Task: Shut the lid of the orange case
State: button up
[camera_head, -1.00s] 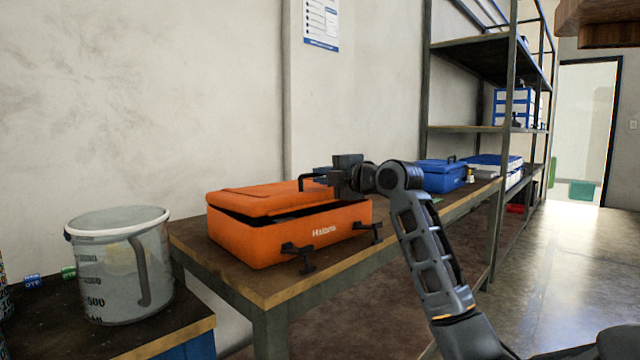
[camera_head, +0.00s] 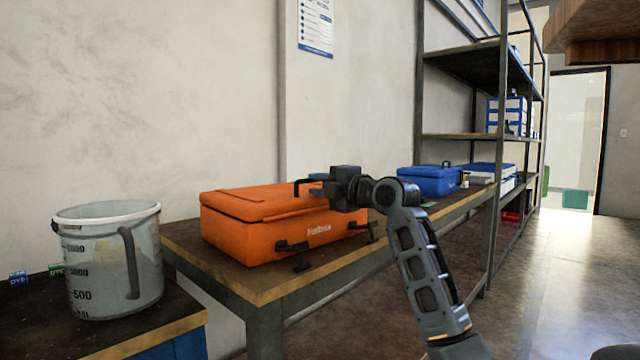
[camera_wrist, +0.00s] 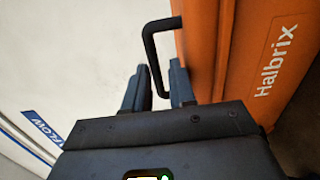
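The orange case (camera_head: 265,237) sits on the wooden-topped table, its lid (camera_head: 262,200) lying down flat with no open gap along the front. In the wrist view, the case (camera_wrist: 270,70) shows its front label and a thin dark seam. Two black latches (camera_head: 293,250) stick out from its front. My gripper (camera_head: 318,181) is at the lid's right end. In the wrist view, its fingers (camera_wrist: 158,84) stand apart, one on each side of a thin black handle (camera_wrist: 150,50). Space shows beside the handle, and whether a finger touches it is unclear.
The table (camera_head: 252,293) carries a blue case (camera_head: 430,181) further right. A clear measuring bucket (camera_head: 112,270) stands on a lower bench at left. A metal shelf rack (camera_head: 475,135) rises at right. The wall is close behind; floor at right is free.

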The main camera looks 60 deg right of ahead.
jog(key=o, duration=0.3)
jog(key=p+v, duration=0.1)
jog(key=v, duration=0.6)
jog(key=shift+s+a, duration=0.2)
jog(key=shift+s, duration=0.15)
jog(key=shift+r, duration=0.1)
dwell(0.3)
